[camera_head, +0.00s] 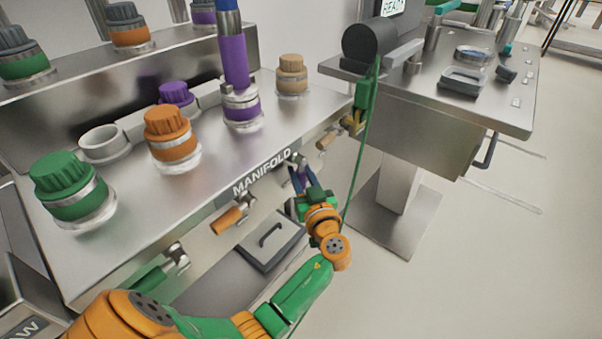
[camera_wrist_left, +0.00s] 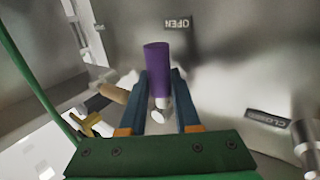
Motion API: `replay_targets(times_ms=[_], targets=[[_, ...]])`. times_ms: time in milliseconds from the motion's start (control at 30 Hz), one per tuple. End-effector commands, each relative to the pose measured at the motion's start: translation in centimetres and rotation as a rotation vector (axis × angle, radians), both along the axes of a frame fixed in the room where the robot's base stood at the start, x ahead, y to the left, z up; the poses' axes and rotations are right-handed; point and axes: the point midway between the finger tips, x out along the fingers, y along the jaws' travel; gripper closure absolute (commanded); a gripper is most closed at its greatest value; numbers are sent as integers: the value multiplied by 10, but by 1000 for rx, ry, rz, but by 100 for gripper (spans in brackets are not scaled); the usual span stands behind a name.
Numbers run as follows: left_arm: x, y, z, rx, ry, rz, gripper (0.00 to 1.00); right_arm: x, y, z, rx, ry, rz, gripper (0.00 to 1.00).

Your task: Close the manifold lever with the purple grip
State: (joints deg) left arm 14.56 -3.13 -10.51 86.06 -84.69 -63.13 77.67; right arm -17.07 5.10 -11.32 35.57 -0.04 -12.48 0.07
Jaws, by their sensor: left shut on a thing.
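The lever with the purple grip (camera_wrist_left: 157,72) sits on the manifold's front face. In the left wrist view the grip stands upright in the picture, beside an upside-down OPEN label (camera_wrist_left: 178,23). A CLOSED label (camera_wrist_left: 267,120) is on the right. My left gripper (camera_wrist_left: 159,95) is shut on the lever, with one blue finger on each side of it. In the head view my left gripper (camera_head: 301,176) is at the manifold (camera_head: 262,172) front edge, and it mostly hides the purple grip there. My right gripper is not in view.
Levers with orange (camera_head: 228,220), green (camera_head: 150,281) and tan (camera_head: 327,140) grips line the same face. A green hose (camera_head: 362,140) hangs close to the left gripper, with a yellow part (camera_head: 353,122) beside it.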

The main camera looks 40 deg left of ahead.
Motion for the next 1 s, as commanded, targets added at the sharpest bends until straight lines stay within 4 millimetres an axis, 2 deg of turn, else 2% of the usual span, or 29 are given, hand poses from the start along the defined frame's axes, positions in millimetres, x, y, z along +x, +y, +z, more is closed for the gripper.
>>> replay_targets(times_ms=[500, 1000], targets=[[0, 0, -1, -2, 1, -1, 100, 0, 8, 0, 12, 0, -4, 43], [0, 0, -1, -1, 2, -1, 100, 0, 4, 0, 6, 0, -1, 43]])
